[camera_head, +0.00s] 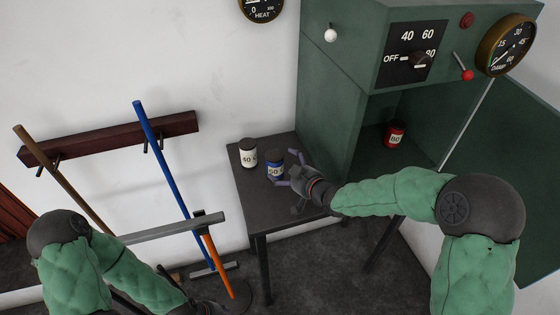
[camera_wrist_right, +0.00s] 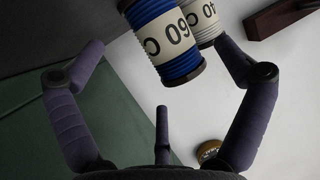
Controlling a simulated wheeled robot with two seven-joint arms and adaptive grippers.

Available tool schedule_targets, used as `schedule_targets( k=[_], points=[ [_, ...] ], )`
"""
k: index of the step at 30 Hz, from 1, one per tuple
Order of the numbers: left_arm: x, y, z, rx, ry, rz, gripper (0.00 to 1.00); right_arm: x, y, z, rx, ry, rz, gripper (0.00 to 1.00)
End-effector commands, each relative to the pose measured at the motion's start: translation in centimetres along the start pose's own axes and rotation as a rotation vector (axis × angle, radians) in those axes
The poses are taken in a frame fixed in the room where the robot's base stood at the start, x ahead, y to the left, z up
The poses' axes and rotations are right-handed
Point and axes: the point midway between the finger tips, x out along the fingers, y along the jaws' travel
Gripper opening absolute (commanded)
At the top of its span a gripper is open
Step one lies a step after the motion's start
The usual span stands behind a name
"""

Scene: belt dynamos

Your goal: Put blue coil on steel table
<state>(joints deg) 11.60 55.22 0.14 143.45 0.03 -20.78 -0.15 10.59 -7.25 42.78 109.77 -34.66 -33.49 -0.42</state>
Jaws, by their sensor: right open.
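The blue coil (camera_head: 275,170), with a white label reading 60, stands upright on a dark table (camera_head: 252,205) beside the green cabinet. I cannot tell from its look whether this table is steel. My right gripper (camera_head: 285,167) is open at the coil's right side. In the right wrist view the blue coil (camera_wrist_right: 163,40) shows between the spread fingertips of the right gripper (camera_wrist_right: 160,50), with gaps on both sides. My left arm enters at the lower left and runs to the bottom edge. Its gripper fingers do not show.
A white coil (camera_head: 248,152) marked 40 stands just left of the blue one. A red coil (camera_head: 394,134) marked 80 sits inside the open green cabinet (camera_head: 330,100). Long-handled tools hang on a wall rack (camera_head: 110,138). The table's front part is clear.

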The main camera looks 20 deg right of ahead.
Motion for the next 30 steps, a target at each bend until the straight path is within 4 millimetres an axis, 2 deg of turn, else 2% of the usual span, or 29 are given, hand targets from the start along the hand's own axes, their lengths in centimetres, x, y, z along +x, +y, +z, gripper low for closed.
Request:
schedule_targets(
  k=[1, 6, 12, 30],
  points=[
    [-0.5, 0.2, 0.0, 0.000, 0.000, 0.000, 0.40, -1.2, 0.1, -0.3, 0.002, 0.001, 0.004, 1.00],
    [-1.1, 0.4, 0.0, 0.000, 0.000, 0.000, 0.40, -4.2, 0.2, -0.5, 0.001, 0.006, 0.004, 1.00],
    [-1.5, 0.5, 0.0, 0.000, 0.000, 0.000, 0.40, -6.2, 0.1, -0.4, 0.002, 0.008, 0.004, 1.00],
    [-1.6, 0.6, 0.0, 0.000, 0.001, 0.000, 0.40, -6.4, 0.0, 0.1, 0.012, -0.003, 0.001, 1.00]
  ],
)
